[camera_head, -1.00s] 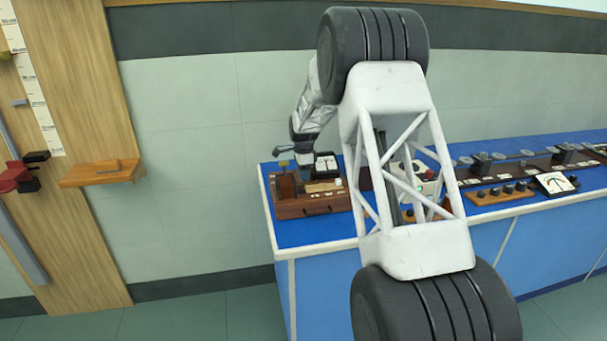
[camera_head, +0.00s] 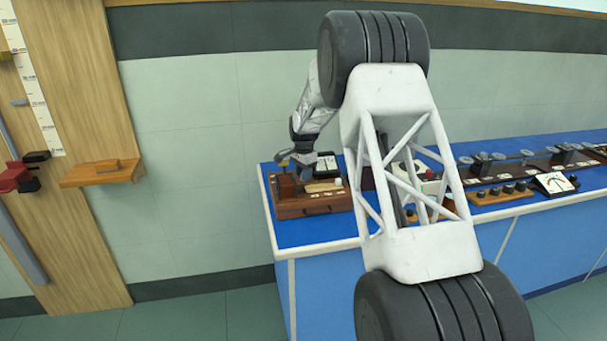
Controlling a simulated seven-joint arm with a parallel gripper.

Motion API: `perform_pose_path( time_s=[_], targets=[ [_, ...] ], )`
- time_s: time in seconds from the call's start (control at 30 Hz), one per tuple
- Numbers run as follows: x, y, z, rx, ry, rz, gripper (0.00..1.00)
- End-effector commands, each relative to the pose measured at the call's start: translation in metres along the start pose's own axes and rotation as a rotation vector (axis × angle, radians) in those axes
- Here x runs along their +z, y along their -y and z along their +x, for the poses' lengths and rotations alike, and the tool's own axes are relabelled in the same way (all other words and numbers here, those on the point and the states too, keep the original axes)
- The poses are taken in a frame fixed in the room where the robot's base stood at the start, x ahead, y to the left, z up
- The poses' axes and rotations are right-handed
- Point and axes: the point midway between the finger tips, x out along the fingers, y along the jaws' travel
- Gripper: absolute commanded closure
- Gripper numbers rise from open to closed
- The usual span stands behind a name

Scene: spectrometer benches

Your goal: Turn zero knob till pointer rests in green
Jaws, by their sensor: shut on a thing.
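A brown wooden instrument box (camera_head: 290,210) with a front handle stands at the left end of the blue bench. A small black-framed white plate or meter (camera_head: 327,162) stands at its back; any pointer or green zone there is too small to make out. My gripper (camera_head: 304,174) is low over the left-middle of the box, beside this plate, and is shut on a small part there. Its fingertips and the part are too small and hidden to tell whether it is the zero knob. A larger meter (camera_head: 554,183) with a white face and needle lies far to the right.
The blue bench (camera_head: 340,228) runs right, with a wooden strip of black knobs (camera_head: 500,195) and a dark rail (camera_head: 500,168) of optical parts. My arm hides the bench's middle. A wooden shelf (camera_head: 100,174) juts out at the left.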

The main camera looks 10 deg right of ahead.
Motion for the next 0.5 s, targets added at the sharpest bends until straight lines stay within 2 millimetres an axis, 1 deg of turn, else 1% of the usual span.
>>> perform_pose_path(
  time_s=[0.27, 0.3, 0.43, 0.5],
  targets=[
    [0.0, 0.0, -0.0006, 0.0, 0.0, 0.0, 0.93],
    [0.0, 0.0, -0.0007, 0.0, 0.0, 0.0, 0.64],
    [0.0, 0.0001, -0.0005, 0.0, 0.0, 0.0, 0.44],
    [0.0, 0.0, -0.0004, 0.0, 0.0, 0.0, 0.43]
  ],
)
